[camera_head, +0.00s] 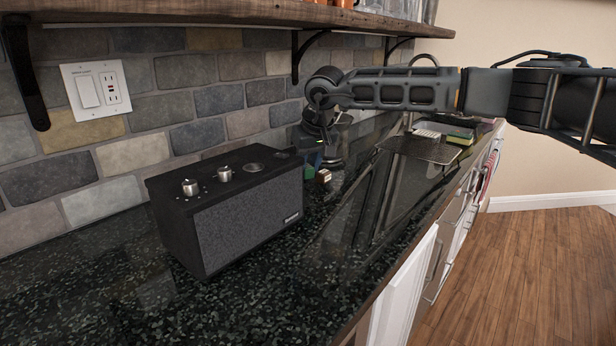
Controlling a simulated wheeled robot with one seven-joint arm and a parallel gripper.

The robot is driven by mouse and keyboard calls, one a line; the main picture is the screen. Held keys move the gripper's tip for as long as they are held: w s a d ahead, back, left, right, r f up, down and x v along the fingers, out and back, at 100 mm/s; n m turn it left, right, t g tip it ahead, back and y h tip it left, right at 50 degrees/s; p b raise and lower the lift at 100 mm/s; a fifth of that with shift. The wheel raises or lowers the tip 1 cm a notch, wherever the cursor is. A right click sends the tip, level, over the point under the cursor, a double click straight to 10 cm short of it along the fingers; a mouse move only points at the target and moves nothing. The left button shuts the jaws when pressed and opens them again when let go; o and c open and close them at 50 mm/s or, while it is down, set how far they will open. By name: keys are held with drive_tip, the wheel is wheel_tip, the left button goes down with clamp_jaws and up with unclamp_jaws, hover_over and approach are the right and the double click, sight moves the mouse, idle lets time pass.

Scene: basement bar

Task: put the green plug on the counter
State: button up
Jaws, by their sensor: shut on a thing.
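My gripper (314,163) points down over the dark speckled counter (290,270), just beyond the right end of the black speaker. It is small in the picture and shut on a small green thing, which looks like the green plug (309,172). The plug is at the fingertips, low near the counter top. I cannot tell whether it touches the counter. Part of the plug and the fingers is hidden by the speaker's corner and the gripper body. A small brown and pale block (323,176) is right beside the plug, on the right.
The black speaker (245,210) with silver knobs stands close on the near left. A dark tray (420,149) and a stack of books or boxes (448,131) lie farther back. A wooden shelf (240,12) overhangs the brick wall. The counter front is clear.

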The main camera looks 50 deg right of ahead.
sight(310, 169)
drive_tip(key=shift+f, duration=1.9)
drive_tip(key=shift+f, duration=0.2)
drive_tip(key=o, duration=1.1)
drive_tip(key=shift+r, duration=0.1)
drive_tip(key=shift+c, duration=0.2)
drive_tip(key=shift+s+r, duration=0.1)
drive_tip(key=shift+r, duration=0.3)
drive_tip(key=v, duration=1.1)
drive_tip(key=shift+a+r, duration=0.15)
drive_tip(key=shift+r, duration=0.05)
